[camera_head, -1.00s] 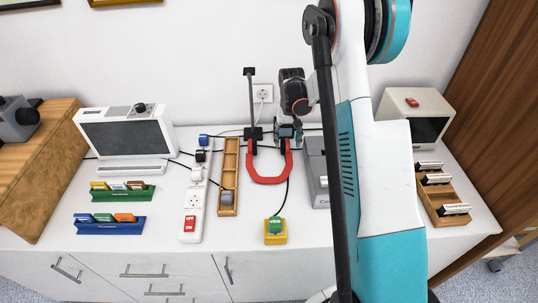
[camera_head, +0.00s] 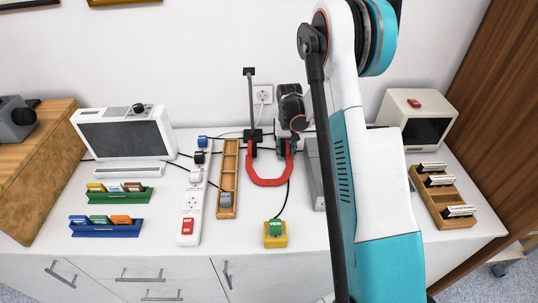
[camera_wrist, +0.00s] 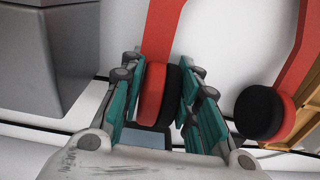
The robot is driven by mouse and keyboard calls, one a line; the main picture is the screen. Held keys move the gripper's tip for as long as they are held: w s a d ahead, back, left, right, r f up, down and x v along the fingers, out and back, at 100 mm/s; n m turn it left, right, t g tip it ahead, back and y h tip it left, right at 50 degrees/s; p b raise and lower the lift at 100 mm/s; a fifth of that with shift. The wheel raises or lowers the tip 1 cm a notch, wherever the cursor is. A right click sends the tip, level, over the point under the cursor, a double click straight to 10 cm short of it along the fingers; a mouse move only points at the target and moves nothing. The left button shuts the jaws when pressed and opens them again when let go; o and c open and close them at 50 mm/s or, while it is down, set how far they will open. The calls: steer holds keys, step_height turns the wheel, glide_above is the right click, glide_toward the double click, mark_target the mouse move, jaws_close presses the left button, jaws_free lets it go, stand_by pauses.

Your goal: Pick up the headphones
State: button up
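The headphones (camera_head: 268,181) are red with black ear cups and lie on the white cabinet top, the U-shaped band toward the front. In the wrist view their free ear cup (camera_wrist: 261,112) is at the right. The other ear cup (camera_wrist: 152,92), red and black, stands between the teal-padded fingers of my gripper (camera_wrist: 160,82). The pads are very close to both its sides; I cannot tell whether they press on it. In the head view my gripper (camera_head: 290,138) is over the right end of the band, partly covering that ear cup.
A dark stand (camera_head: 250,105) rises behind the left ear cup. A grey box (camera_head: 314,175) is close on the right, also in the wrist view (camera_wrist: 50,50). A wooden tray (camera_head: 228,175) and a power strip (camera_head: 189,210) lie left.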

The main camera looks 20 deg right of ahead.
steer(key=shift+r, duration=0.1)
jaws_close()
step_height(320, 180, up, 20)
steer(key=p, duration=0.6)
